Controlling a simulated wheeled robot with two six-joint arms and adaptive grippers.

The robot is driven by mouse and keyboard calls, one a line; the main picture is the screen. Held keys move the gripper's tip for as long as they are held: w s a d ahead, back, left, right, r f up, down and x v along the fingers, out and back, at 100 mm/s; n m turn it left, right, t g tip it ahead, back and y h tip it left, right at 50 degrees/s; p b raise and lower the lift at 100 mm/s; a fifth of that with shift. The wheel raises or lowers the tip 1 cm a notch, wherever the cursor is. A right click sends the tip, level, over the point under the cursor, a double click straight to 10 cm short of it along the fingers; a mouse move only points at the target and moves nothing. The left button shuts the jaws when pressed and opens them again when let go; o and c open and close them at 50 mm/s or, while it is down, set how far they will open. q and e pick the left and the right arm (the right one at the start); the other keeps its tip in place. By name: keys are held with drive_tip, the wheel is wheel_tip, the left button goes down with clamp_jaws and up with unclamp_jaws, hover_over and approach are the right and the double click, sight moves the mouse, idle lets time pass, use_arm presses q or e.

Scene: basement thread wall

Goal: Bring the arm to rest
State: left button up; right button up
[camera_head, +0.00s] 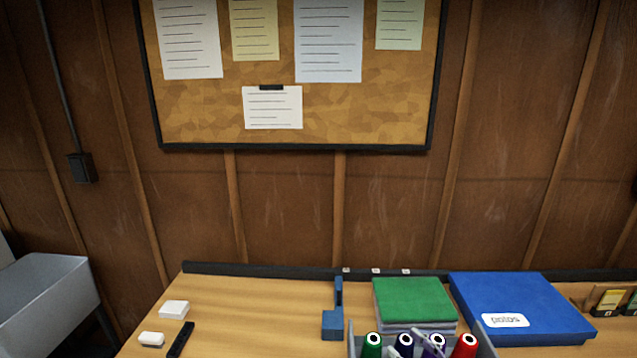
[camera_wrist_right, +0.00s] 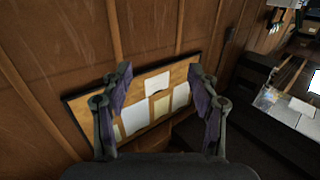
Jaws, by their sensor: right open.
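My right gripper (camera_wrist_right: 158,72) shows in the right wrist view. Its two dark fingers with purple-grey pads stand wide apart, with nothing between them. Behind them is a framed cork board (camera_wrist_right: 182,72) with several papers; it looks turned over in this view. No part of either arm shows in the head view, and my left gripper is in neither view. In the head view the cork board (camera_head: 200,118) hangs on the wall, with a small white note (camera_head: 272,110) under a black clip.
A wooden table (camera_head: 255,315) holds two white blocks (camera_head: 173,309), a black bar (camera_head: 181,340), a blue upright piece (camera_head: 333,322), a green-topped stack (camera_head: 413,300), a blue box (camera_head: 525,300) and a holder with several coloured cylinders. A grey basin (camera_head: 45,300) stands left.

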drive_tip(key=s+a+f+n+g+h, duration=0.2)
drive_tip(key=s+a+f+g, duration=0.65)
drive_tip(key=s, duration=0.25)
drive_tip(key=s+d+f+m+g+h, duration=0.3)
drive_tip(key=s+d+m+h, duration=0.5)
drive_tip(key=d, duration=0.4)
wheel_tip(320, 180, down, 25)
drive_tip(key=s+d+h, duration=0.1)
drive_tip(key=d, duration=0.2)
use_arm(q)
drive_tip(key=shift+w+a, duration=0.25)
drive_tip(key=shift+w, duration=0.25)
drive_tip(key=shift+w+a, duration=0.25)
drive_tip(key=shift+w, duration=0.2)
use_arm(e)
drive_tip(key=s+d+f+g, duration=0.1)
drive_tip(key=s+f+g, duration=0.1)
drive_tip(key=s+f, duration=1.5)
drive_tip(key=shift+s+f, duration=0.35)
drive_tip(key=shift+s, duration=0.85)
